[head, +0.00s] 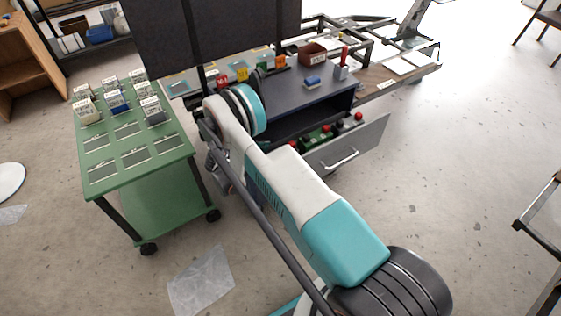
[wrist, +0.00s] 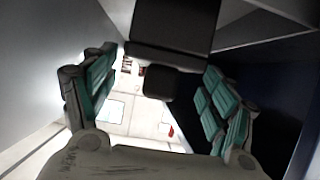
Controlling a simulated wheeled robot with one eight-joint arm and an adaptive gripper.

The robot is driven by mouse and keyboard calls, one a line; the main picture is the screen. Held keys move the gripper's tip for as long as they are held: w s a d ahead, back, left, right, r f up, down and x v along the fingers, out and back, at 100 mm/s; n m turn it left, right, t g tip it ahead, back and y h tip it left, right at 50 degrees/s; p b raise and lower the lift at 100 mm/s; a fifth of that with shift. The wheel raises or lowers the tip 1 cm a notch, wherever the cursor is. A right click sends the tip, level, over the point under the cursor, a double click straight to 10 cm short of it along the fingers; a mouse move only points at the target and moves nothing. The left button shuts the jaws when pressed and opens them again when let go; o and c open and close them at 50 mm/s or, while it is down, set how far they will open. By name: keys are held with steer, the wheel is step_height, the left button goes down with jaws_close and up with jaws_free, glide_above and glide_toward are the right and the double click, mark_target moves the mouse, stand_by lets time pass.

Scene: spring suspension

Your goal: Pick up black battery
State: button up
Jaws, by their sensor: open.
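My gripper (wrist: 157,95) is open in the wrist view, with teal-padded fingers spread left and right. A dark blocky shape (wrist: 175,28) hangs into the top of that view, with a smaller black block below it; I cannot tell whether either is the black battery. I cannot clearly identify the black battery in the head view.
An open drawer (head: 350,148) with red, green and dark items sticks out right of my arm. A green cart (head: 117,180) with several labelled boxes stands left. A blue item (head: 312,82) and a red-handled tool (head: 342,68) are on the cabinet top.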

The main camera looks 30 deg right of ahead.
steer(key=b+x, duration=0.1)
steer(key=x, duration=0.4)
steer(key=shift+d+r+b, duration=0.1)
steer(key=shift+r+b, duration=0.1)
steer(key=shift+b, duration=0.1)
steer(key=shift+r, duration=0.1)
jaws_close()
